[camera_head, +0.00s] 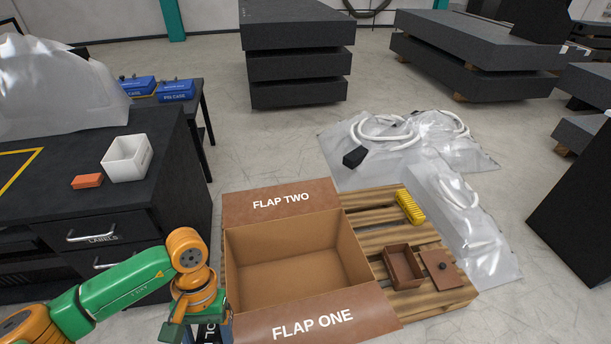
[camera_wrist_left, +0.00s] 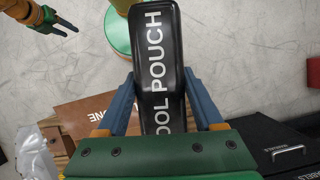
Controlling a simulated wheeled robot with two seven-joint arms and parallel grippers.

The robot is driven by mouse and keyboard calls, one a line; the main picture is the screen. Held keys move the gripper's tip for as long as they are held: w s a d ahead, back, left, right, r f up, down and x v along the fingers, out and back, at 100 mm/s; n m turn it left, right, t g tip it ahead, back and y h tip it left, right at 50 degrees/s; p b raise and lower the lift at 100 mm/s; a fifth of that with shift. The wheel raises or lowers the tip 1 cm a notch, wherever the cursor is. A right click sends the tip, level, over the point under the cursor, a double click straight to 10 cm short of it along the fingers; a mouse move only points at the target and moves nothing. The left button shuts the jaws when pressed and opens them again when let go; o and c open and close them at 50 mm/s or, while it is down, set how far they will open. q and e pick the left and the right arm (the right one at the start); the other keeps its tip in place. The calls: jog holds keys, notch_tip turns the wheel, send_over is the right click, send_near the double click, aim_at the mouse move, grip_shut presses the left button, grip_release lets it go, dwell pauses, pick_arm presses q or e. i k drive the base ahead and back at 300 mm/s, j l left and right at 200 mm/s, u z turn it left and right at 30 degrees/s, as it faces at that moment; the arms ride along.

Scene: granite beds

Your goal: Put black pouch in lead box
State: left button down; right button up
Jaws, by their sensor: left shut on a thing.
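My left gripper (camera_head: 207,322) is at the lower left in the head view, beside the near left side of an open carton. It is shut on the black pouch (camera_wrist_left: 163,60), which has white lettering ending "OOL POUCH"; a strip of it also shows in the head view (camera_head: 210,336). The carton (camera_head: 236,262) is empty, with brown flaps marked FLAP ONE and FLAP TWO. A small open brown box (camera_head: 403,265) sits on the pallet, right of the carton. No box shows the word lead. My right gripper (camera_wrist_left: 52,20) appears only in the wrist view, fingers apart and empty.
The wooden pallet (camera_head: 376,238) also bears a yellow ribbed piece (camera_head: 410,207) and a brown lid (camera_head: 443,270) with a knob. A black bench (camera_head: 130,200) at left carries a white bin (camera_head: 127,158) and an orange block (camera_head: 87,181). Plastic sheeting (camera_head: 400,165) lies behind.

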aim_at(400, 270)
jog(key=i+l, duration=0.1)
jog(key=l, duration=0.65)
jog(key=i+l, duration=0.1)
jog(key=l, duration=0.65)
jog(key=i+l+u, duration=0.1)
jog(key=l, duration=1.45)
jog(key=i+u, duration=0.05)
jog(key=i, duration=0.05)
